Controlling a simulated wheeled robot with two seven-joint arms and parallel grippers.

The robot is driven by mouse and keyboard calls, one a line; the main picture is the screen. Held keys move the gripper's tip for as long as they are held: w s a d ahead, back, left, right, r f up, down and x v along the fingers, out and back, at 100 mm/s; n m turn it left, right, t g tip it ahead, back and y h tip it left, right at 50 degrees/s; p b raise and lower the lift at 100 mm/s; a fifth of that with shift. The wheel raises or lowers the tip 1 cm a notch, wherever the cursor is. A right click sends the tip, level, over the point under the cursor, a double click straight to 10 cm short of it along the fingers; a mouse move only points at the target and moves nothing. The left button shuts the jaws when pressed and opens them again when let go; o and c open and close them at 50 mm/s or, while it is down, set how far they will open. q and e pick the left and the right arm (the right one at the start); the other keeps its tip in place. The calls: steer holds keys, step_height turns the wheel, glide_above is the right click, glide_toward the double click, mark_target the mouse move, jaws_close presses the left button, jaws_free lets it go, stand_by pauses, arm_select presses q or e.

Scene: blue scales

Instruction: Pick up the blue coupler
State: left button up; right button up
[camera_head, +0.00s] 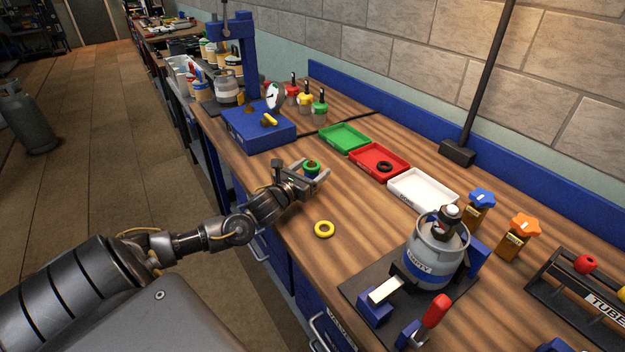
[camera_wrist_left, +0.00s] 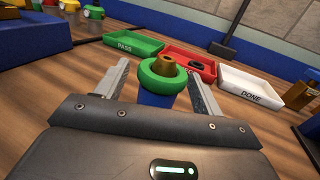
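The blue coupler (camera_head: 312,175) stands upright on the wooden bench, with a green ring (camera_head: 312,165) around its top and a brass tip showing through. In the left wrist view, its blue body (camera_wrist_left: 154,99) shows below the green ring (camera_wrist_left: 146,79), and its lower part is hidden by my gripper's body. My left gripper (camera_head: 312,178) is open, with one finger on each side of the coupler. In the left wrist view, gaps show between the coupler and both fingers of the gripper (camera_wrist_left: 160,80). My right gripper is not in view.
Beyond the coupler lie a green tray (camera_head: 345,138), a red tray (camera_head: 371,164) holding a black ring, and a white tray (camera_head: 421,194). A blue box (camera_head: 257,131) with a gauge is at left; a grey canister (camera_head: 437,246) stands at right.

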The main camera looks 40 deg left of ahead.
arm_select(q)
steer(key=c, duration=1.2)
steer(key=shift+o, duration=0.2)
steer(key=shift+r, duration=0.1)
steer(key=shift+r, duration=0.5)
steer(key=s+r+b, duration=0.2)
steer(key=s+r, duration=1)
steer(key=s, duration=0.2)
steer(key=shift+d, duration=0.15)
